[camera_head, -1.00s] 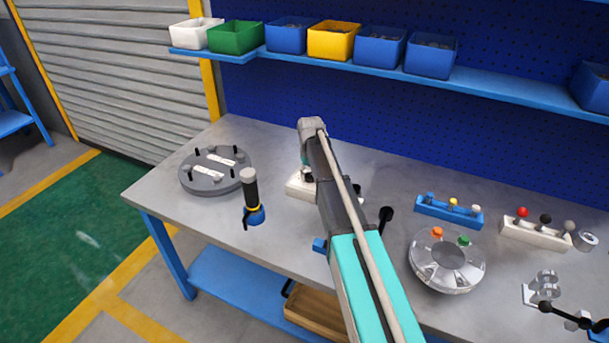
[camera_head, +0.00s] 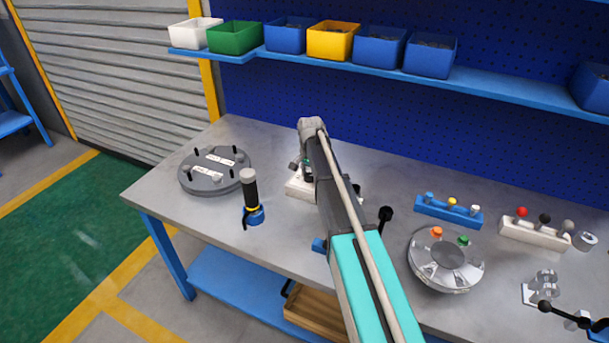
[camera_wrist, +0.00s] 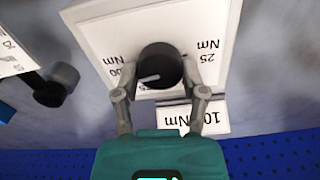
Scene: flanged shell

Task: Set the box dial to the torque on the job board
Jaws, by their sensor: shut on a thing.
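The white dial box (camera_wrist: 92,32) fills the upper middle of the wrist view, with a round black dial (camera_wrist: 158,62) on top. My gripper (camera_wrist: 159,70) is shut on the dial, one finger on each side. A pale pointer line on the dial aims toward the lower left. A "25 Nm" label shows right of the dial and a partly hidden "00 Nm" label left of it. A white plate (camera_wrist: 218,118) below reads "10" and "Nm"; my finger covers the part between. In the head view, the box (camera_head: 296,187) is partly behind my arm.
A grey flanged disc (camera_head: 215,185) and a black-and-blue tool (camera_head: 252,200) stand left of the box. Right are a clear round holder (camera_head: 446,278), a blue peg rack (camera_head: 448,212) and a white knob rack (camera_head: 534,233). A black knob (camera_wrist: 48,92) sits left of the gripper.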

